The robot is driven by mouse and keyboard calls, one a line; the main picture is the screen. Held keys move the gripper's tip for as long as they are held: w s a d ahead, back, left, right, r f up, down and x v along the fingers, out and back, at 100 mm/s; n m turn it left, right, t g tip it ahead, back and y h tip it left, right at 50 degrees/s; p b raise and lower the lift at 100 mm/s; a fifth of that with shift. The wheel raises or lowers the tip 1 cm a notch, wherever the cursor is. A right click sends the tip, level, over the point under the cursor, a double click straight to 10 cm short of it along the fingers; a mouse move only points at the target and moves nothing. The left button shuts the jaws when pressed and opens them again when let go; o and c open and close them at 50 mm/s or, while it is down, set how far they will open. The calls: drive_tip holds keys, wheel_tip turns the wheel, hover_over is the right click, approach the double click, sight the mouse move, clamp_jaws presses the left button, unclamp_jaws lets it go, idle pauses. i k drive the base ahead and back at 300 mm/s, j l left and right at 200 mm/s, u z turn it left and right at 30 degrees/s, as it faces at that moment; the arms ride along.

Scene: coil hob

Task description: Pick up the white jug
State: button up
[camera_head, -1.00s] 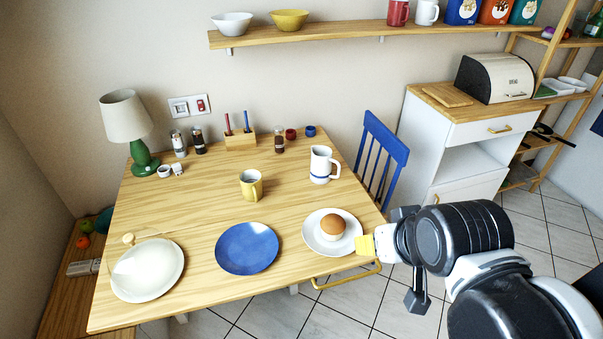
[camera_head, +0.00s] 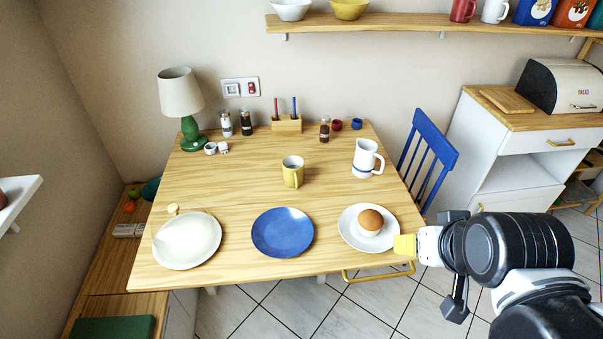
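The white jug (camera_head: 365,158) stands upright on the wooden table (camera_head: 225,185), near its right back part. It has a blue band low on its body and a handle on its right side. My gripper (camera_head: 404,244) is at the table's front right edge, beside the white plate with the bun, and well in front of the jug. Its yellow tip points left. From this side I cannot tell whether its fingers are apart. Nothing shows in it.
A white plate (camera_head: 348,228) with a bun (camera_head: 370,220), a blue plate (camera_head: 283,232) and a cream plate (camera_head: 187,241) line the front. A yellow cup (camera_head: 292,173) stands left of the jug. A blue chair (camera_head: 428,150) is at the table's right.

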sight(366, 153)
drive_tip(key=i+l+z, duration=0.2)
drive_tip(key=i+l, duration=0.15)
drive_tip(key=i+l+z, duration=0.2)
drive_tip(key=i, duration=0.3)
drive_tip(key=i+l+z, duration=0.25)
drive_tip(key=i, duration=0.2)
